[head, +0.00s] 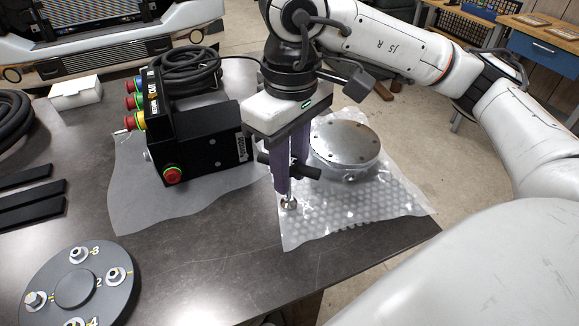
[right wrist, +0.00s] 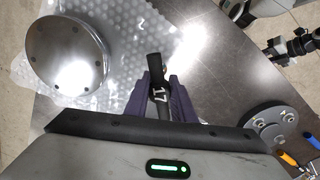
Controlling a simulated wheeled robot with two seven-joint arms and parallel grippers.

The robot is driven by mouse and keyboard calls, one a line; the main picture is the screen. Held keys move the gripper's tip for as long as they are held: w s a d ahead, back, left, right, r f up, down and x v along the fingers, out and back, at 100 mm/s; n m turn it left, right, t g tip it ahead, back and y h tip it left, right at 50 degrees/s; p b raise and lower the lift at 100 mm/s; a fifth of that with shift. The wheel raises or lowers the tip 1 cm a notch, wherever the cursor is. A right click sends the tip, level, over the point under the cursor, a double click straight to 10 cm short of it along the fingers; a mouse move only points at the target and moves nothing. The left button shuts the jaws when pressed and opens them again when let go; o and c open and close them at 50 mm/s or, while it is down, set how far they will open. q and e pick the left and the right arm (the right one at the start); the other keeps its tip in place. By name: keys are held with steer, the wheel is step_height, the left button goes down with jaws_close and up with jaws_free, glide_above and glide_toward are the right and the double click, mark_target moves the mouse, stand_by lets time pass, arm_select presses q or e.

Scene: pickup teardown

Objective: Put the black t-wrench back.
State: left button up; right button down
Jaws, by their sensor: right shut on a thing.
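My right gripper (head: 290,185) points down above the bubble wrap, with its purple fingers shut on the black t-wrench (head: 312,172). The wrench's black crossbar sticks out on both sides of the fingers. Its shaft hangs down with a metal socket end low over the bubble wrap; whether it touches is unclear. In the right wrist view the black wrench (right wrist: 157,88), marked 17, sits between the purple fingers of my right gripper (right wrist: 160,98). Part of the wrench is hidden by the fingers. My left gripper cannot be made out.
A round metal flange (head: 345,142) lies on bubble wrap (head: 370,205) just right of the gripper. A black control box (head: 205,140) with coloured buttons stands to the left. A dark numbered disc (head: 110,300) with bolts sits at front left. The middle front of the table is clear.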

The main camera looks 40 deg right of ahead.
arm_select(q)
steer(key=shift+w+r, duration=0.15)
steer(key=shift+w, duration=0.1)
arm_select(e)
steer(key=shift+f, duration=0.1)
steer(key=c, duration=1.5)
jaws_free()
steer(key=shift+r, duration=0.35)
arm_select(q)
steer(key=shift+s+r+p, duration=0.15)
steer(key=shift+r+p, duration=0.7)
steer(key=shift+p, duration=0.05)
arm_select(e)
step_height(320, 180, up, 12)
steer(key=shift+f, duration=0.15)
